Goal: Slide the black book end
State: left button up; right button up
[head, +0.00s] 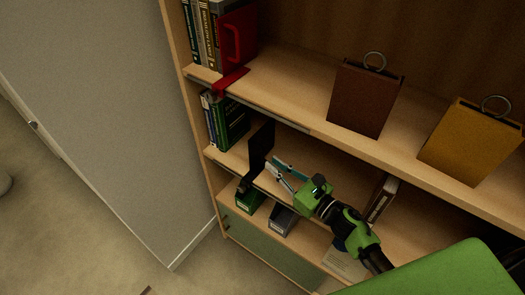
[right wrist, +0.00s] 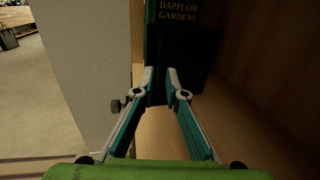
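The black book end (head: 261,146) stands upright on the middle shelf, to the right of a short row of books (head: 228,122). A dark knob (right wrist: 117,106) shows beside the left finger in the right wrist view. My right gripper (head: 272,166) reaches in from the lower right, with its fingertips close to the book end. The fingers (right wrist: 160,76) are apart, with a narrow gap and dark surface behind them. I cannot tell whether they touch the book end. A green book (right wrist: 178,12) lettered "Dapplor Gardens" shows beyond. My left gripper is not in view.
A red book end (head: 232,80) holds books on the upper shelf. Brown (head: 366,98) and yellow (head: 468,140) ringed boxes stand there too. Boxes (head: 283,221) sit below. A tilted book (head: 382,198) is right of my gripper. A grey wall (head: 110,110) borders the left.

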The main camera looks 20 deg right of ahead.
aim_at(262, 161)
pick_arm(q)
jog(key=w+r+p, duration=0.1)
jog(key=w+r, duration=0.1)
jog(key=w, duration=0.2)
pick_arm(e)
jog(key=x, duration=0.5)
jog(key=shift+w, duration=0.25)
jog(key=shift+w+a, duration=0.15)
jog(key=shift+w, duration=0.05)
grip_shut()
jog(key=b+x, duration=0.2)
jog(key=x, duration=0.1)
jog(key=a+b+x, duration=0.1)
jog(key=b+x, duration=0.1)
jog(key=x, duration=0.2)
jog(key=s+a+b+x, duration=0.1)
jog(key=b+x, duration=0.1)
jog(key=x, duration=0.1)
jog(key=shift+w+a+f, duration=0.15)
jog(key=shift+w+f, duration=0.05)
jog(key=shift+w, duration=0.2)
jog(key=shift+w+a+r, duration=0.15)
jog(key=shift+w+a, duration=0.1)
jog(key=shift+w, duration=0.05)
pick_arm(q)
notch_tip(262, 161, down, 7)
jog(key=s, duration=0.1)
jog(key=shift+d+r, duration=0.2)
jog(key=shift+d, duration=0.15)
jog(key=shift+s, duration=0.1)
